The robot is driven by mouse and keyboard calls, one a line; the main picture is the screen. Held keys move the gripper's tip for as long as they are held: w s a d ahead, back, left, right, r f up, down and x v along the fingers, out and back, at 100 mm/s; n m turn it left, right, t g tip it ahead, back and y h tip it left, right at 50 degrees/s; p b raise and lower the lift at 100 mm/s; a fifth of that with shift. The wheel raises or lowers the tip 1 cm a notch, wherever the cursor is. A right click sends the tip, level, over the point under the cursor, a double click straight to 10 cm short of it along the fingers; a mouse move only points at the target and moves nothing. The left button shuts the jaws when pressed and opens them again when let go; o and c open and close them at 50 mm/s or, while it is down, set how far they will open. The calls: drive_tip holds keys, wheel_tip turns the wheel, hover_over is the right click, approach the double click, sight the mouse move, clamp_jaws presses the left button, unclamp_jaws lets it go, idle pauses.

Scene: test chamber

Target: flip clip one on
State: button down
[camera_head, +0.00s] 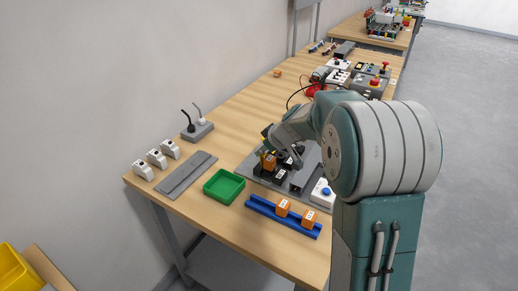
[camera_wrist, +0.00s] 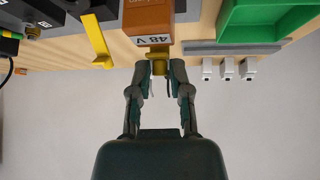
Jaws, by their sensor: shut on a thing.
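My gripper (camera_wrist: 160,72) is closed around a small yellow clip (camera_wrist: 158,59) at the near face of an orange block (camera_wrist: 147,18) marked 48 V in the wrist view. A second yellow clip (camera_wrist: 98,42) shows to the left, apart from my fingers. No number shows on either clip, so I cannot tell which is clip one. In the head view the orange block (camera_head: 268,161) sits among black parts on the grey plate (camera_head: 255,178), with my arm over it. The fingertips are hard to make out there.
A green tray (camera_head: 224,186) lies left of the plate. A blue rail (camera_head: 262,210) with two orange blocks (camera_head: 282,207) is in front. A white box with a blue button (camera_head: 323,193) is at the right. Three white devices (camera_head: 156,158) and a grey strip (camera_head: 187,175) are at the left.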

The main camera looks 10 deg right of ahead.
drive_tip(key=shift+s+d+f+t+y, duration=0.3)
drive_tip(key=shift+s+d+t+y, duration=0.1)
drive_tip(key=shift+s+y, duration=0.1)
idle(0.4)
drive_tip(key=c, duration=0.7)
unclamp_jaws()
drive_tip(key=shift+o, duration=0.2)
drive_tip(key=shift+w+r, duration=0.1)
drive_tip(key=shift+r, duration=0.05)
drive_tip(key=shift+s+d+r, duration=0.15)
drive_tip(key=shift+s+r, duration=0.05)
drive_tip(key=shift+r, duration=0.05)
drive_tip(key=v, duration=1.1)
drive_tip(key=shift+s+f, duration=0.15)
drive_tip(key=shift+d, duration=0.1)
